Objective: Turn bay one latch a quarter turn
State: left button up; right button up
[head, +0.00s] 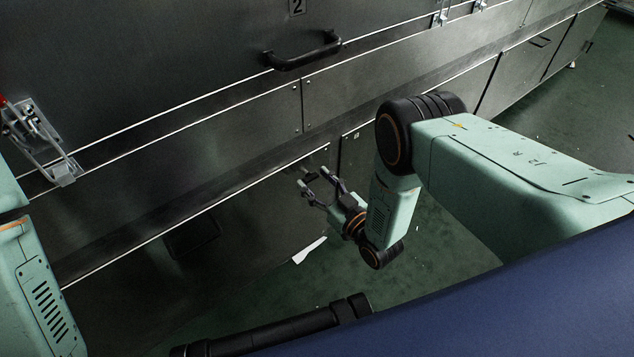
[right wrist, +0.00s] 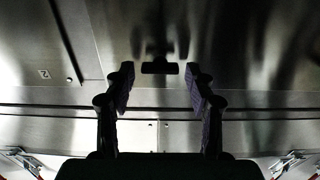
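A metal toggle latch (head: 45,145) with a red part at its upper end is on the dark dryer wall at the far left of the head view. Two similar latches, one at the lower left (right wrist: 20,160) and one at the lower right (right wrist: 290,163), show in the right wrist view. I cannot tell which latch belongs to bay one. My right gripper (head: 315,177) is open and empty, low in front of the lower panels and away from the left latch. Its two spread fingers also show in the right wrist view (right wrist: 160,82). My left gripper is out of view.
A black bar handle (head: 303,52) sits below a plate marked 2 (head: 297,6) on the dryer wall. More small latches (head: 440,17) are at the top. The green floor (head: 560,105) is mostly open at the right, with a pale scrap (head: 309,250) near the wall.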

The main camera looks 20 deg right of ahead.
jog(key=c, duration=0.9)
jog(key=shift+n, duration=0.3)
jog(key=n+p, duration=0.1)
jog(key=n, duration=0.2)
jog(key=shift+n, duration=0.4)
jog(key=n+p, duration=0.1)
jog(key=n, duration=0.3)
jog(key=shift+s+a+f, duration=0.1)
jog(key=n, duration=0.4)
jog(key=shift+n+p, duration=0.4)
jog(key=shift+f+n+p, duration=0.15)
jog(key=shift+n+p, duration=0.15)
jog(key=shift+n, duration=2)
